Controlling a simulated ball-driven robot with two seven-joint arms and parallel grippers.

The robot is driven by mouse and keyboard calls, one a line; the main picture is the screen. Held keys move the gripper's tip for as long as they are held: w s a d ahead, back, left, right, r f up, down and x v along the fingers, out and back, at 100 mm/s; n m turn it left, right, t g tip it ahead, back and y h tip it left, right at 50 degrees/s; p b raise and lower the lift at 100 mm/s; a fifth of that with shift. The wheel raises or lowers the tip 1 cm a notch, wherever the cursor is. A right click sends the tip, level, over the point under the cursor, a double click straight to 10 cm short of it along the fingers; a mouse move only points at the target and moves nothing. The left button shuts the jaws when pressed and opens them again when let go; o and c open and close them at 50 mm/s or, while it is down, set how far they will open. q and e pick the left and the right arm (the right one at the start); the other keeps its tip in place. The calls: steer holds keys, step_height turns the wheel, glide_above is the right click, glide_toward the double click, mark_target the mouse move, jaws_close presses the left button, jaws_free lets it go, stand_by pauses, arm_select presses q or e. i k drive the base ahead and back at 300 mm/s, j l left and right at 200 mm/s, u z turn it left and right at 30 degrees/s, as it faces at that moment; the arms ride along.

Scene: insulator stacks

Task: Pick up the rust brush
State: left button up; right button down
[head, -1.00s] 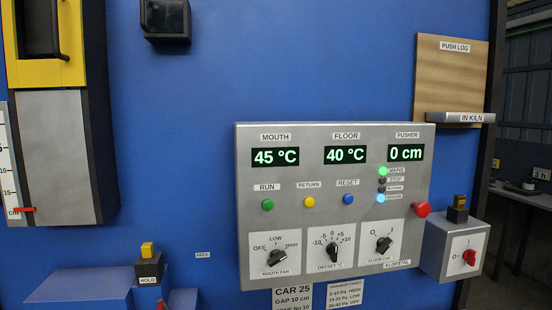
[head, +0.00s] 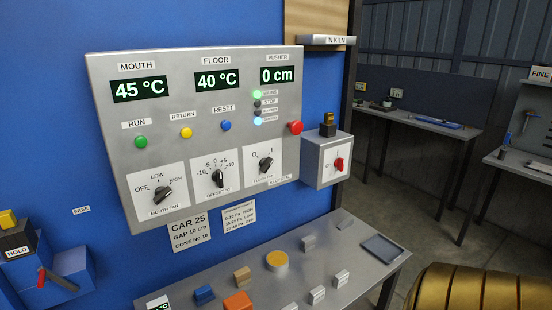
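I cannot make out a rust brush for sure in the head view. The grey bench (head: 352,250) below the control panel carries small objects. A blue item (head: 447,124) lies on a far workbench, and a blue-handled tool (head: 529,120) is at the right edge; both are too small to identify. Neither of my grippers is in view.
The grey control panel (head: 200,145) on the blue wall reads 45 °C, 40 °C and 0 cm. A switch box (head: 318,165) sits beside it. A dark tray (head: 382,248) lies at the bench's right end. Open floor (head: 408,200) shows between the bench and the far workbenches (head: 425,120).

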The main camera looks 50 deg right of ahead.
mark_target(308, 243)
steer(key=z, duration=1.9)
steer(key=u, duration=2)
steer(key=z, duration=2)
steer(key=i+l, duration=0.15)
steer(key=l+u, duration=0.05)
steer(key=l, duration=0.05)
